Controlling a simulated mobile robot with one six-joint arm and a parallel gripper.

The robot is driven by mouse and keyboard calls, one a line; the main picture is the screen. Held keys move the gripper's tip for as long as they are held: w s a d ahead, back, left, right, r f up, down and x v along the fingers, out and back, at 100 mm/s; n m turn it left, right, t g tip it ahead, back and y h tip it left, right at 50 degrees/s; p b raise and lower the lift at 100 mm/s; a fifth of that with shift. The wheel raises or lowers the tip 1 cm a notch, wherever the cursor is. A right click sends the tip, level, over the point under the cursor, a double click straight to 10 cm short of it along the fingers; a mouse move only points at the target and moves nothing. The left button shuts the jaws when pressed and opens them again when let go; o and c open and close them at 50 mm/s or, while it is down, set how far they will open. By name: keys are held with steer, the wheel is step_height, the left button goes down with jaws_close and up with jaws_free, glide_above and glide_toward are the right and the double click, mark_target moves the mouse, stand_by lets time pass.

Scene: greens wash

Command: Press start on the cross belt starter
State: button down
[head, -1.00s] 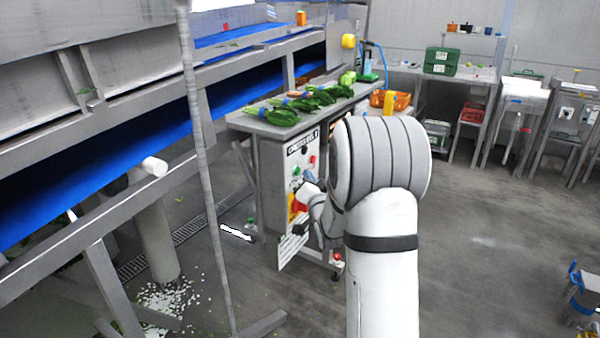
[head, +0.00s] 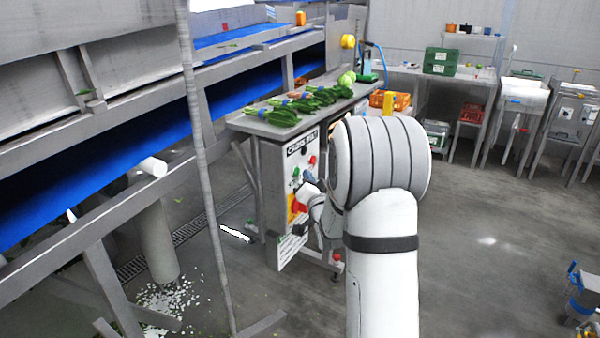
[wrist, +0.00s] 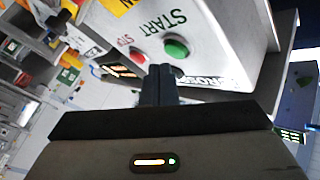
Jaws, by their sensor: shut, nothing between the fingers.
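The cross belt starter (head: 282,170) is a pale upright panel under the end of the bench, with a "CROSS BELT" sign on top. Its green start button (wrist: 177,48) and red stop button (wrist: 137,55) show in the wrist view, with "START" and "STOP" lettering beside them. In the head view the green button (head: 296,172) sits lower left of the red one (head: 312,160). My gripper (wrist: 161,68) is shut and empty. Its fingertips are close to the panel, just below the gap between the buttons in the wrist picture. I cannot tell whether they touch it.
A yellow and red switch (head: 297,206) is lower on the panel. Leafy greens (head: 280,115) lie on the bench above. A blue conveyor belt (head: 100,165) runs along the left, with a thin grey post (head: 205,180) in front. The floor at right is largely clear.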

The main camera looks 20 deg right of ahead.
steer(key=shift+w+a+b, duration=0.2)
steer(key=shift+b, duration=0.25)
stand_by(0.5)
steer(key=shift+w+a+b, duration=0.4)
steer(key=shift+w, duration=0.05)
stand_by(0.8)
steer(key=shift+d, duration=0.1)
steer(key=shift+s+d+b, duration=0.45)
steer(key=shift+s, duration=0.25)
steer(key=s+d+b, duration=0.1)
steer(key=s, duration=0.1)
steer(key=s+d, duration=0.2)
steer(key=shift+d+b, duration=0.1)
steer(key=shift+b, duration=0.25)
steer(key=shift+r, duration=0.1)
stand_by(0.6)
